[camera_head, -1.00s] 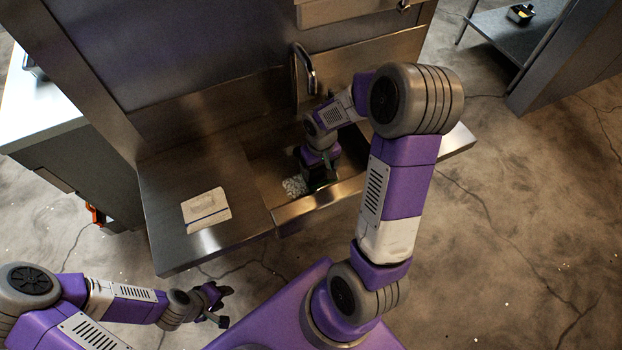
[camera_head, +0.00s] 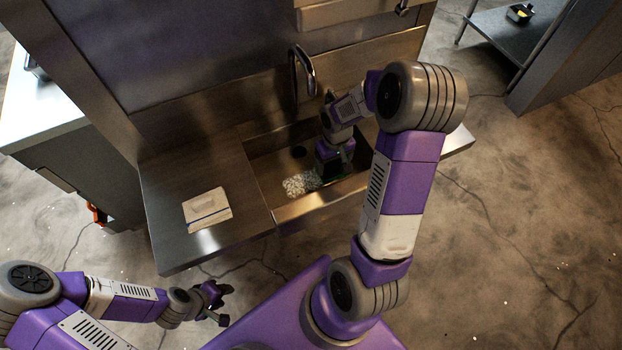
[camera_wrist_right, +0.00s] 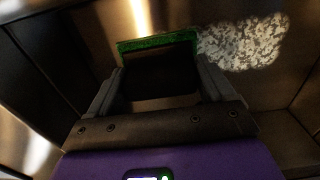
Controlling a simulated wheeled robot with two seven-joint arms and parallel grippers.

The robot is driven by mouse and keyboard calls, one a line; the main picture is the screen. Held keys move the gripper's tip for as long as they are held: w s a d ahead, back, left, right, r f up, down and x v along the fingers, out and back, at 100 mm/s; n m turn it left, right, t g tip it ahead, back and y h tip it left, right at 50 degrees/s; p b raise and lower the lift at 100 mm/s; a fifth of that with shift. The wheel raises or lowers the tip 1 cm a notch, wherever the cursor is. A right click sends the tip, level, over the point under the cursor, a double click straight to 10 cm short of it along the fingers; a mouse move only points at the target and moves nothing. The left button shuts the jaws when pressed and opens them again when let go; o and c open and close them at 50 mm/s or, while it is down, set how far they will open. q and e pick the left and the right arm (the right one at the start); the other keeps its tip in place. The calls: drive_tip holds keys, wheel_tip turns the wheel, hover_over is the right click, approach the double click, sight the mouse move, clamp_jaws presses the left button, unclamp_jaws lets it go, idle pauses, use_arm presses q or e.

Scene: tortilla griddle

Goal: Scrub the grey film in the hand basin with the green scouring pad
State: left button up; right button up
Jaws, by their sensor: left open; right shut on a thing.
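The hand basin (camera_head: 262,172) is a steel sink set in a steel counter. A speckled grey film (camera_head: 301,184) lies on its floor, left of my right gripper; it also shows in the right wrist view (camera_wrist_right: 245,43). My right gripper (camera_head: 334,172) is down inside the basin. It is shut on the green scouring pad (camera_wrist_right: 158,43), whose green edge shows beyond the fingers in the right wrist view. The pad is at the left edge of the film in that view. My left gripper (camera_head: 222,302) is open and empty, off the front of the counter.
A white cloth or packet with a blue stripe (camera_head: 207,209) lies on the left counter. The faucet (camera_head: 302,72) rises behind the basin. The basin walls stand close around my right gripper. A shelf (camera_head: 500,35) with a small black container is at the far right.

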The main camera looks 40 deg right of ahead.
drive_tip(key=shift+s+a+f, duration=0.1)
drive_tip(key=shift+a+f, duration=0.1)
drive_tip(key=shift+w+a+r, duration=0.1)
drive_tip(key=shift+w+a, duration=0.1)
drive_tip(key=shift+a, duration=0.7)
drive_tip(key=o, duration=0.9)
drive_tip(key=shift+c, duration=0.2)
drive_tip(key=shift+r, duration=0.1)
drive_tip(key=shift+w+d+f, duration=0.1)
drive_tip(key=shift+f, duration=0.2)
drive_tip(key=shift+r, duration=0.1)
drive_tip(key=c, duration=1.3)
wheel_tip(320, 180, up, 5)
drive_tip(key=p, duration=0.4)
drive_tip(key=shift+c, duration=0.3)
